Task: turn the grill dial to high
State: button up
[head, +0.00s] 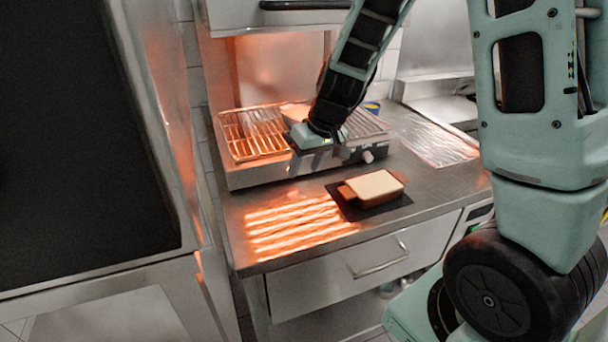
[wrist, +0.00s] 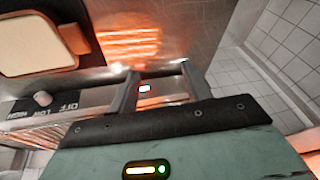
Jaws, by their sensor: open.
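The grill (head: 240,178) stands on the steel counter, its wire racks glowing orange. Its pale round dial (head: 367,156) is on the right of the front panel. The dial also shows at the left of the wrist view (wrist: 42,98), beside the upside-down words OFF, LOW and HIGH; its exact setting is too small to tell. My gripper (head: 318,162) is at the front panel, left of the dial and apart from it. In the wrist view my gripper (wrist: 159,72) has its two fingers spread, with a small lit red-and-white switch (wrist: 145,88) showing between them.
A brown dish (head: 376,188) with a cream top sits on a black mat (head: 350,211) on the counter just below the dial. The counter (head: 235,222) left of it is clear. A tall steel unit (head: 165,130) stands at the left.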

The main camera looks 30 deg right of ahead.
jog(key=shift+s+a+f, duration=0.15)
jog(key=shift+s+a, duration=0.1)
jog(key=shift+a, duration=0.4)
notch_tip(320, 180, up, 6)
jog(key=m+t+h+p, duration=0.1)
jog(key=m+p, duration=0.1)
jog(key=m, duration=0.1)
send_over(371, 157)
jog(key=s, duration=0.7)
jog(key=p+x, duration=0.1)
jog(key=x, duration=0.5)
jog(key=p+x, duration=0.1)
jog(key=x, duration=0.4)
jog(key=d+p+x, duration=0.1)
jog(key=x, duration=0.5)
jog(key=shift+w+d+f, duration=0.15)
jog(key=shift+w+f, duration=0.15)
